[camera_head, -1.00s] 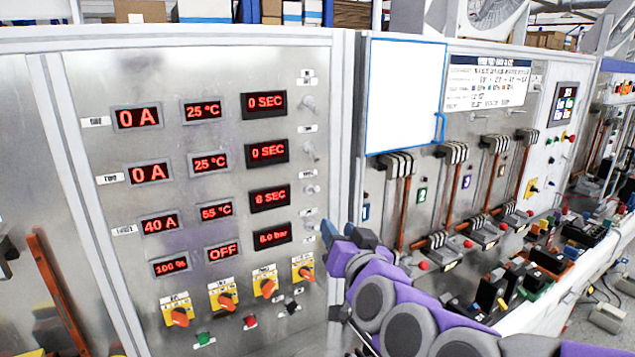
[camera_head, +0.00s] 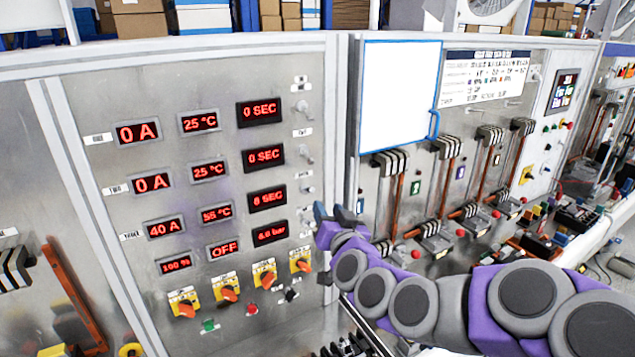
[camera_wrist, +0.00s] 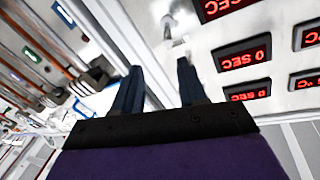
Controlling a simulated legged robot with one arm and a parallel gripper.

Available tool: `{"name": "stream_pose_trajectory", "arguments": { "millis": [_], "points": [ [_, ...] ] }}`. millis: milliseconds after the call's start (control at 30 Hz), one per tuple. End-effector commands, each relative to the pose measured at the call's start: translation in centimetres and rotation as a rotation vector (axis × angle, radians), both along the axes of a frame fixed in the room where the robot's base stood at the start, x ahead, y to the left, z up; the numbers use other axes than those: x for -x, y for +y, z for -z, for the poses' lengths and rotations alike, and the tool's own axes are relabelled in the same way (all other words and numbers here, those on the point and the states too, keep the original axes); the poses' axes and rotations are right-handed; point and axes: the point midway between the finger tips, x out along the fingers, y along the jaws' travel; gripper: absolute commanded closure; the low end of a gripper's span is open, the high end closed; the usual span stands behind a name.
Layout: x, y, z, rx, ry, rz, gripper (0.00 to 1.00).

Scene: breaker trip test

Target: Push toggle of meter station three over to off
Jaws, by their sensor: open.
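The meter panel (camera_head: 110,180) has rows of red displays. The third row shows 40 A, 55 °C and about 8 SEC. A column of small metal toggles stands at its right side. The third-row toggle (camera_head: 306,189) is small, and its lever position is unclear. My gripper (camera_head: 332,211) is open just below and right of that toggle, apparently apart from it. In the wrist view my gripper (camera_wrist: 158,72) has two dark blue fingers spread with nothing between their tips. A blurred metal toggle (camera_wrist: 168,24) shows beyond the tips; I cannot tell which row it belongs to.
Orange rotary knobs (camera_head: 229,293) on yellow plates line the panel's lower part, above green, red and black buttons. Right of the panel are a white board with a blue frame (camera_head: 399,97) and copper bars with breakers (camera_head: 448,190). Free space lies before the panel face.

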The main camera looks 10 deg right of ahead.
Motion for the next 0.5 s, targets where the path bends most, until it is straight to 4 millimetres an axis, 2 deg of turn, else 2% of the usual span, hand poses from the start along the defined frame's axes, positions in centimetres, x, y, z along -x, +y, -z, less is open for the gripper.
{"name": "stream_pose_trajectory", "arguments": {
  "millis": [167, 500],
  "points": [
    [-2.3, 1.0, 0.1, 0.003, 0.004, -0.006, 0.58],
    [-7.2, 0.6, 0.1, 0.0, 0.003, -0.004, 0.58]
  ]
}}
